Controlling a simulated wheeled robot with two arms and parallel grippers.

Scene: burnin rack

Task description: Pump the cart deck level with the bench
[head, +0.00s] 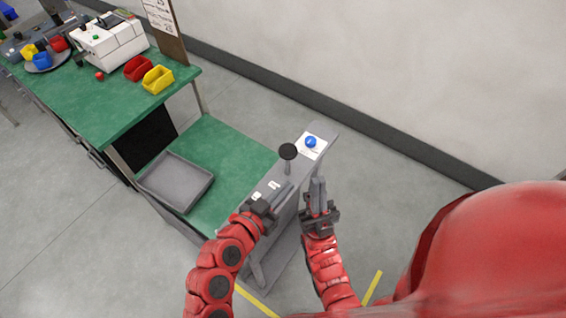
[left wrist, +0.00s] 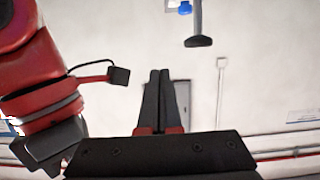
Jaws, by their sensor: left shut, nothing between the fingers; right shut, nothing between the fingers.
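The bench (head: 125,112) has a green top and stands at the left in the head view. The cart deck (head: 235,150), also green, sits beside it and looks lower than the bench top. A grey panel (head: 316,134) rises at the cart's near end. My right gripper (head: 318,184) is shut and empty, pointing up beside the panel.
A grey tray (head: 176,181) lies on the deck. A blue button (head: 310,142) sits on a white plate on the panel. The bench carries a white machine (head: 110,42), a red bin (head: 138,68) and a yellow bin (head: 158,79). A wall runs behind; floor at right is clear.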

